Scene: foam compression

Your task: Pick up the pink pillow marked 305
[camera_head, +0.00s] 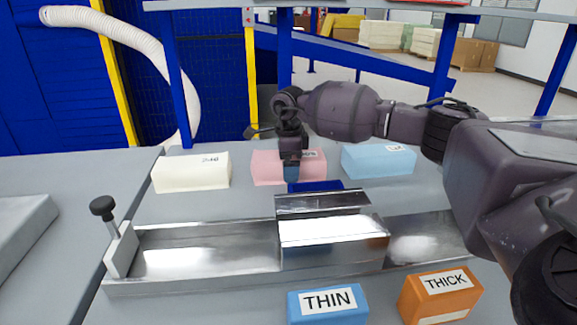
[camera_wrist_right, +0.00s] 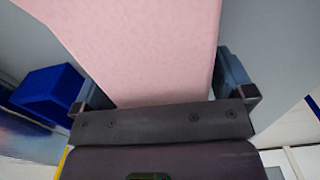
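The pink pillow (camera_head: 268,167) is a pale pink block lying on the grey table between a cream block and a light blue block. Its label is partly hidden by my right gripper, so I cannot read the full number. My right gripper (camera_head: 291,172) points down at the pillow's middle. In the right wrist view, the pillow (camera_wrist_right: 150,45) fills the space between the two spread fingers (camera_wrist_right: 162,80), close to both of them. I cannot tell whether the fingers touch it. My left gripper is not in view.
A cream block (camera_head: 190,174) and a light blue block (camera_head: 378,161) flank the pillow. A metal channel fixture (camera_head: 205,255) with a black knob lies in front. A blue THIN block (camera_head: 328,304) and an orange THICK block (camera_head: 440,297) are nearest. Blue posts (camera_head: 177,95) stand behind.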

